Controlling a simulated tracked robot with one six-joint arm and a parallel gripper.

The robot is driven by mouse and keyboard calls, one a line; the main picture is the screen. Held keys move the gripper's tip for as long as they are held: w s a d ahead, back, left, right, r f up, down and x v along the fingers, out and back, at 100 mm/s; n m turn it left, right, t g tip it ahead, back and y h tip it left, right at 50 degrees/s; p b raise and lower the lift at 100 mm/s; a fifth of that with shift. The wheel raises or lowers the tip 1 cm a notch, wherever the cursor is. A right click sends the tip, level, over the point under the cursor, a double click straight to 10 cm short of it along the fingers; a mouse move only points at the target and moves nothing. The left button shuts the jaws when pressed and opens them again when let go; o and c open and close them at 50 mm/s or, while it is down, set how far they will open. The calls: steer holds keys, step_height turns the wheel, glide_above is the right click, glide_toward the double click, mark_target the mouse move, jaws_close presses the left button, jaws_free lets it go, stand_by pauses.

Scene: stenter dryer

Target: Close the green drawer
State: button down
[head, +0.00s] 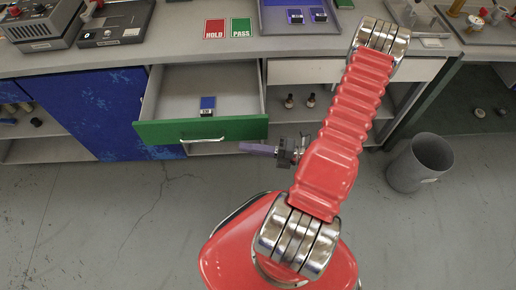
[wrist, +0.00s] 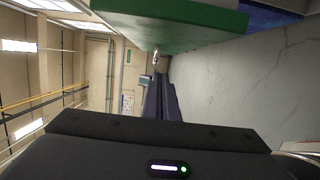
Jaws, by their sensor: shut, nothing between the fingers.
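The green drawer (head: 165,131) stands pulled out from the bench, with its grey inside open to view. Its green front carries a silver bar handle (head: 203,140). In the wrist view the green front (wrist: 190,14) fills the top, with the handle (wrist: 155,60) seen end-on beyond the fingertips. My gripper (head: 243,147) is shut and empty, its purple fingers pointing left just below the right end of the drawer front in the head view. The fingers also show in the wrist view (wrist: 160,78). I cannot tell whether they touch the drawer.
A small blue and black block (head: 208,106) lies in the drawer. The bench top (head: 175,78) holds red HOLD and green PASS cards (head: 228,29), a blue tray (head: 300,27) and devices. A blue cabinet door (head: 100,110) is at left, a grey bin (head: 420,163) at right. Floor in front is clear.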

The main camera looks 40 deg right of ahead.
mark_target(242, 136)
steer(key=shift+w+d, duration=0.25)
steer(key=shift+w, duration=1)
steer(key=shift+w+d, duration=0.2)
steer(key=shift+w, duration=1.05)
steer(key=shift+w+d, duration=0.1)
